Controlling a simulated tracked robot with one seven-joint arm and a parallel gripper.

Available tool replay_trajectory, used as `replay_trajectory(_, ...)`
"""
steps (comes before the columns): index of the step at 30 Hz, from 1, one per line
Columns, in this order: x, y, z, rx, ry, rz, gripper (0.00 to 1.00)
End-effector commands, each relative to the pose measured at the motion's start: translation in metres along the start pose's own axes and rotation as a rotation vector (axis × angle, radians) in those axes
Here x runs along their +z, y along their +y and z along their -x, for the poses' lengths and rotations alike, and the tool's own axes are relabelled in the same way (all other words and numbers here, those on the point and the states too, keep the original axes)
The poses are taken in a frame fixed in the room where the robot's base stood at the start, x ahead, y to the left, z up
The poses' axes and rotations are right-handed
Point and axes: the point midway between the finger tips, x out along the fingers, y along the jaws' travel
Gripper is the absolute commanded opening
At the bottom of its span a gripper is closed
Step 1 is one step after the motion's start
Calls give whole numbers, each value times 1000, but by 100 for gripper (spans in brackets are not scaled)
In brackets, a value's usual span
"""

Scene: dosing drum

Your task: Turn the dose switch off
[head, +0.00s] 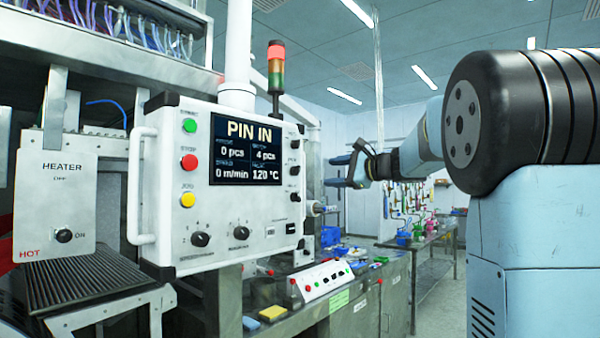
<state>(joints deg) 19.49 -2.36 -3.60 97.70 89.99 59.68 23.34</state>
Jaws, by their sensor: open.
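A white control panel (240,185) faces me on the left. Its screen (248,150) reads "PIN IN", "0 pcs", "4 pcs", "0 m/min" and "120 °C". Several small black switches (294,197) run down its right edge. Two black rotary knobs (200,239) sit below the screen. The labels are too small to read, so I cannot tell which one is the dose switch or how it is set. My gripper (333,171) is open and empty, right of the panel and apart from it in the picture, its fingers pointing left.
A white handle (140,185) sticks out on the panel's left. A heater box (60,195) marked "HOT" stands farther left. A low white button box (323,280) sits on the bench below. A signal tower (276,70) shows red on top.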

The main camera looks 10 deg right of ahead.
Motion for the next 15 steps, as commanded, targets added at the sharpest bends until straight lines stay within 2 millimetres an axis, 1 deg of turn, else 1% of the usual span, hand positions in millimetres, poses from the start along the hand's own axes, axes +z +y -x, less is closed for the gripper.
replay_trajectory(1, -5, -8, 0, -21, -4, -17, 61)
replay_trajectory(3, -8, -14, -2, -39, -9, -31, 61)
replay_trajectory(5, -9, -16, -4, -46, -12, -36, 61)
replay_trajectory(8, -9, -17, -14, -47, -12, -37, 61)
replay_trajectory(15, -8, -18, -53, -44, -12, -37, 61)
